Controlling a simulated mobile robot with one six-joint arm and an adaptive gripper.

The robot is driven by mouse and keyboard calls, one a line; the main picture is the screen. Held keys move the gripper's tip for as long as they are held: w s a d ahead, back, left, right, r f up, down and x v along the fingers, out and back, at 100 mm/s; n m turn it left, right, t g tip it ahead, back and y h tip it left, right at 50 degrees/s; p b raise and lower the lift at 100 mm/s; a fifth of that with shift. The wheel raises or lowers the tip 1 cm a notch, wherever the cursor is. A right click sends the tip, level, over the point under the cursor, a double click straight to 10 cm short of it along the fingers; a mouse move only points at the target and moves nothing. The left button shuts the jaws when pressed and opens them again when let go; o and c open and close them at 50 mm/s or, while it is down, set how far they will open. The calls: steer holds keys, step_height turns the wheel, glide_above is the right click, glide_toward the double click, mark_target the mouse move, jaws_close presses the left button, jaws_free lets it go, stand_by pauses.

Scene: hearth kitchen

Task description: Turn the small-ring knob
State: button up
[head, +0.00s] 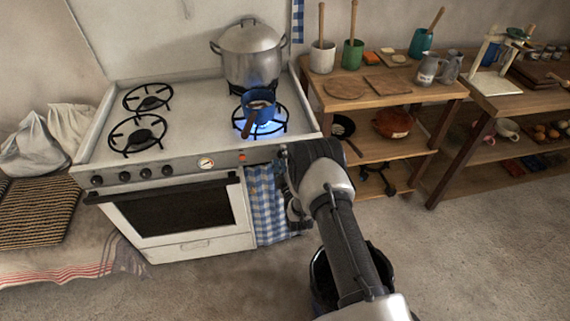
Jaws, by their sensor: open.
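The white stove (150,205) stands at the left, with a row of several dark knobs on its front panel. They are a far-left knob (97,180), a second knob (124,176), a third knob (145,173) and a fourth knob (167,170). I cannot tell which belongs to the small ring. A blue flame (268,127) burns under the small blue pot at front right. Flame also shows under the large pot behind it. My gripper (296,213) is at the stove's right front corner, well right of the knobs and apart from them. Its fingers are small and partly hidden by my arm.
A round gauge (206,163) and a red light (242,157) sit right of the knobs. A checked blue towel (265,205) hangs beside the oven door. A large lidded pot (249,55) and blue pot (258,105) are on the stove. Wooden shelves (390,98) stand right. Floor before the oven is clear.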

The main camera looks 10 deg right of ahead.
steer(key=s, duration=1.2)
steer(key=w+r+m+g, duration=0.3)
steer(key=w+r, duration=0.3)
steer(key=r, duration=0.6)
steer(key=s+r+m+g, duration=0.3)
steer(key=s+r, duration=0.2)
steer(key=r, duration=0.5)
steer(key=s+r+m+g, duration=0.2)
steer(key=s+r, duration=0.1)
steer(key=s, duration=0.9)
steer(key=s+r+m+g, duration=0.2)
steer(key=s+r+g, duration=0.1)
steer(key=s, duration=0.9)
steer(key=s+r+m+g, duration=0.2)
steer(key=s+r+m, duration=0.1)
steer(key=s, duration=0.9)
steer(key=shift+d+r, duration=0.15)
steer(key=shift+r, duration=0.2)
